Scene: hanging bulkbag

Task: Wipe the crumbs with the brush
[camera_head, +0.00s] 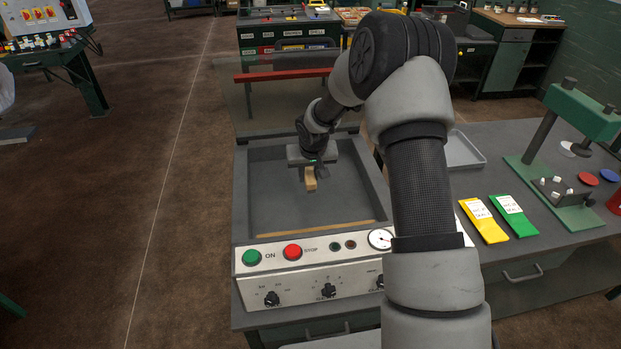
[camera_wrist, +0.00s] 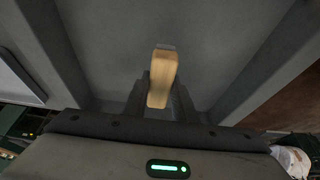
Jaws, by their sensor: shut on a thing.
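My gripper (camera_head: 308,176) is shut on a brush with a tan wooden handle (camera_head: 310,181), over the recessed grey tray of the machine (camera_head: 262,205). In the wrist view the brush handle (camera_wrist: 162,78) sits between the fingers of my gripper (camera_wrist: 162,95) and points away from the wrist. The bristles are not clearly visible. I cannot tell whether the brush touches the tray floor. I cannot make out any crumbs on the visible tray floor. A thin tan strip (camera_head: 315,229) lies along the tray's front edge.
The machine's front panel (camera_head: 320,265) carries green and red buttons, dials and a gauge. A clear lid with a red bar (camera_head: 283,75) stands raised behind. To the right, a side table holds yellow (camera_head: 484,220) and green bags (camera_head: 513,216), a grey tray (camera_head: 463,151) and a green press (camera_head: 570,130).

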